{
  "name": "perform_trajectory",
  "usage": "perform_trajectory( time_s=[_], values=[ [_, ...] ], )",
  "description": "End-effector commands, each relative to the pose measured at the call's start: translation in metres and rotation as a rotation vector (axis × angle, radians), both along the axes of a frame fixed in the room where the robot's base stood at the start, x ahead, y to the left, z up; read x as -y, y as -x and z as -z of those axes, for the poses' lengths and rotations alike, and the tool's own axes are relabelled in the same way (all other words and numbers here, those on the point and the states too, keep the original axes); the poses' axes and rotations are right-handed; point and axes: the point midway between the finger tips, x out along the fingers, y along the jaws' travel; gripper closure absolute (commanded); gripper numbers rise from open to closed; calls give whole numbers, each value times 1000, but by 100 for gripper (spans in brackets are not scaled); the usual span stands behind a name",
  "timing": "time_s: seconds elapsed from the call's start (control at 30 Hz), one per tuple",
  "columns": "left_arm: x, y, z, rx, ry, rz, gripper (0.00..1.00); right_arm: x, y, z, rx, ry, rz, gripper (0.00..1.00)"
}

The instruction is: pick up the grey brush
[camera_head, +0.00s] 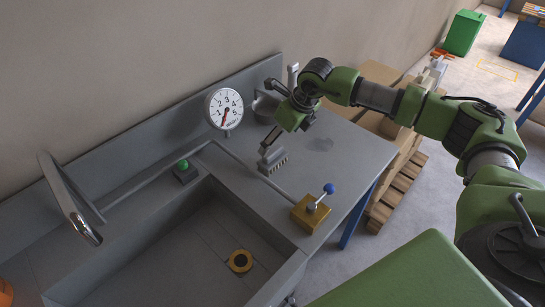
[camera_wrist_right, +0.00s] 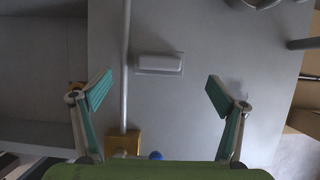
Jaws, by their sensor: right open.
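The grey brush (camera_head: 272,161) sits on the grey worktop to the right of the sink, with its bristles visible along the lower side in the head view. In the right wrist view the brush (camera_wrist_right: 160,63) is a small pale block, lying beyond the fingertips and between their lines. My right gripper (camera_head: 272,138) points down above the brush, and in the head view its fingers partly overlap the area just behind it. In the wrist view the right gripper (camera_wrist_right: 158,88) has its two fingers wide apart with nothing between them. My left gripper is not in view.
A round gauge (camera_head: 225,109) stands at the back wall. A yellow box with a blue-knobbed lever (camera_head: 311,212) is at the worktop's front. A green button (camera_head: 184,165) and a tap (camera_head: 70,200) are beside the sink (camera_head: 200,235). A pipe (camera_wrist_right: 126,60) runs beside the brush.

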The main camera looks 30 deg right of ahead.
Motion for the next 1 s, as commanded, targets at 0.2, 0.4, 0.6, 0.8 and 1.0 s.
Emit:
perform_trajectory(
  time_s=[0.2, 0.4, 0.6, 0.8, 1.0],
  values=[
    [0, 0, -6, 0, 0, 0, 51, -4, -10, 25, 0, -2, -1, 11],
    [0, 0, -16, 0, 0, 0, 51, -6, -13, 40, -3, -2, -2, 11],
    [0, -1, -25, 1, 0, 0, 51, -9, -22, 69, -1, -3, -1, 11],
    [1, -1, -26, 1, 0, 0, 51, -9, -26, 78, 1, -2, -2, 11],
    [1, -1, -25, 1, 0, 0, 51, -9, -25, 78, 1, -2, -2, 27]
  ],
)
